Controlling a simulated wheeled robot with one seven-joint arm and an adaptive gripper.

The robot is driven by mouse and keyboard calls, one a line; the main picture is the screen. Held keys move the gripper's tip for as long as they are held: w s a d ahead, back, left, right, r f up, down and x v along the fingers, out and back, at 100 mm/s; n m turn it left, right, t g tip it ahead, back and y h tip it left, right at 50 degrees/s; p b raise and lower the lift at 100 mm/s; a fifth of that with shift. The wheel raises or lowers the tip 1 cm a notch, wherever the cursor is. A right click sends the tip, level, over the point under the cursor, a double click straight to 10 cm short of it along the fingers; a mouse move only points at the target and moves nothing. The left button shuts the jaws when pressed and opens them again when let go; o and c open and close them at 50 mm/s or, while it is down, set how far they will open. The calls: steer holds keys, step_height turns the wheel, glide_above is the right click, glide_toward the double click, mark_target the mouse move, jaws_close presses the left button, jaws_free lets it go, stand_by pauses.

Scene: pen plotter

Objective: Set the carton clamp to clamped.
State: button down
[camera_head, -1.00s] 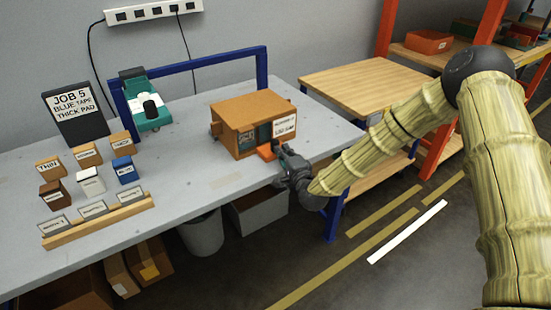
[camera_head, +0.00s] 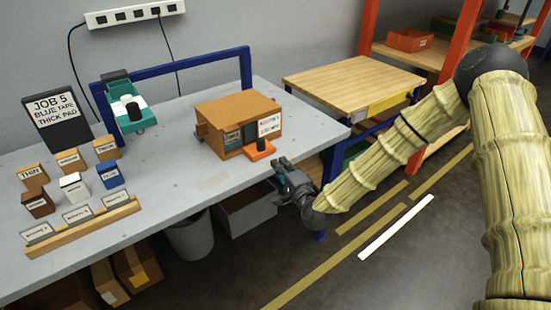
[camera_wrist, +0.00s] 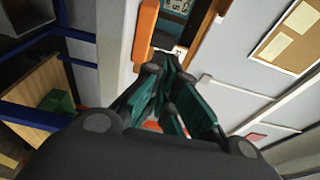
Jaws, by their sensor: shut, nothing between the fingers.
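A brown carton-like box (camera_head: 238,110) stands near the right end of the grey table, with an open front and white labels. An orange piece with a dark knob (camera_head: 259,151) sticks out from its lower front; it also shows in the wrist view (camera_wrist: 145,32). No part is labelled as the carton clamp, so I cannot tell its setting for certain. My gripper (camera_head: 281,166) is at the table's front edge, just right of and below the orange piece and apart from it. Its fingers in the wrist view (camera_wrist: 164,85) are close together, holding nothing.
A teal device (camera_head: 128,108) stands by the blue frame at the back. Small labelled blocks (camera_head: 72,187) and a job sign (camera_head: 56,115) are on the left. A wooden-topped table (camera_head: 350,80) is at the back right. The tabletop between blocks and box is mostly clear.

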steer(key=shift+b+v, duration=0.3)
steer(key=shift+v, duration=2.35)
steer(key=shift+r, duration=0.1)
steer(key=s+d+f+n+g+h+p, duration=0.2)
steer(key=s+f+n+g, duration=0.6)
steer(key=s+f, duration=1.15)
steer(key=s+d+f+n+g+h, duration=0.1)
steer(key=s+d+f+g, duration=0.1)
steer(key=s, duration=0.6)
steer(key=s+d+f+n+g+h+p, duration=0.1)
steer(key=s+d+g, duration=0.3)
steer(key=s, duration=0.4)
steer(key=s+d+f+n+g+h+p, duration=0.1)
steer(key=s+d+f+n+g+h, duration=0.1)
steer(key=s, duration=0.6)
steer(key=d+f+n, duration=0.1)
steer(key=d+f, duration=0.1)
steer(key=d, duration=0.1)
steer(key=shift+s+d+g, duration=0.25)
steer(key=shift+d+g, duration=0.1)
steer(key=shift+g, duration=0.05)
steer(key=shift+s, duration=0.1)
